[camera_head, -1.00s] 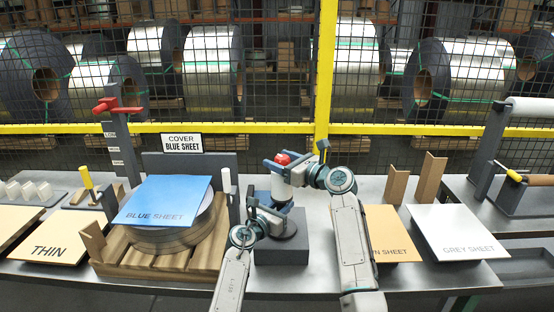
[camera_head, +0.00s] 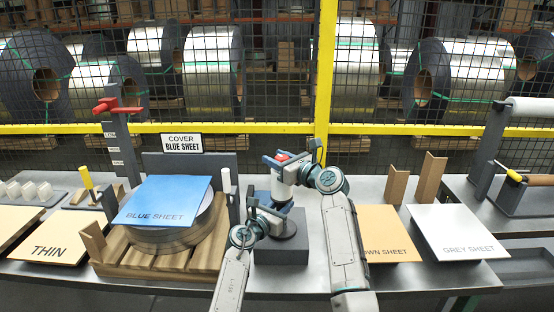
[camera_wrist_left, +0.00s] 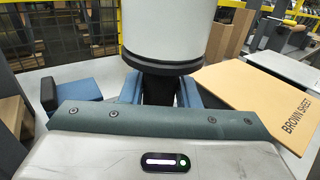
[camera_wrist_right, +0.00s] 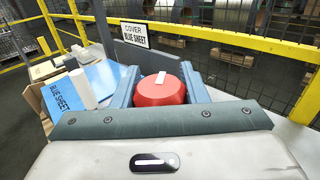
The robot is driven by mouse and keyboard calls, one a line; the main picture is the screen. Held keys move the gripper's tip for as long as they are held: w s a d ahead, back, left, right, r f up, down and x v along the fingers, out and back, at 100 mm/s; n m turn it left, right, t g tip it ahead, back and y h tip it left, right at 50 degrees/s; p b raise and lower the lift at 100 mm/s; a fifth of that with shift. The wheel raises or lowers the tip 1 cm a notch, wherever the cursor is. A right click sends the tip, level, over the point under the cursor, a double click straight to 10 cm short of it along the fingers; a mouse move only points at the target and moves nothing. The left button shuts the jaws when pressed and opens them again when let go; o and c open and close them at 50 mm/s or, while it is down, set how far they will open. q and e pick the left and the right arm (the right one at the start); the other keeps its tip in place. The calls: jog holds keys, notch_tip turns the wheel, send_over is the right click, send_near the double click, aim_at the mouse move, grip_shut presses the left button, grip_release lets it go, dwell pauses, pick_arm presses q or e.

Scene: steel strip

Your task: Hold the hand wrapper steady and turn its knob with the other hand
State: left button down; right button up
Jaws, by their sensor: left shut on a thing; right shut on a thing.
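The hand wrapper has a white cylinder body (camera_wrist_left: 170,30), a dark neck and a red knob (camera_wrist_right: 160,92) on top with a pale mark. It stands above a dark grey block (camera_head: 281,252) at the middle of the bench. My left gripper (camera_head: 270,216) is low and shut around the dark neck (camera_wrist_left: 159,88), just under the white body. My right gripper (camera_head: 283,160) is above it, shut on the red knob, with one finger on each side in the right wrist view. In the head view the grippers partly hide the wrapper.
A blue sheet (camera_head: 165,198) lies on a coil over a wooden pallet (camera_head: 130,263) at left, before a "COVER BLUE SHEET" sign (camera_head: 182,143). Brown (camera_head: 388,243) and grey sheets (camera_head: 457,231) lie at right. A yellow-railed mesh fence (camera_head: 400,132) runs behind the bench.

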jog(key=shift+w+d+m+t+h, duration=0.1)
jog(key=shift+m+t+h, duration=0.8)
jog(key=shift+h, duration=0.35)
jog(key=shift+d+m+t+h, duration=0.1)
jog(key=shift+m+t+h, duration=0.8)
jog(key=shift+h, duration=0.35)
jog(key=o, duration=1)
jog(key=shift+c, duration=0.2)
jog(key=shift+r, duration=0.1)
notch_tip(320, 180, up, 10)
jog(key=shift+f, duration=0.1)
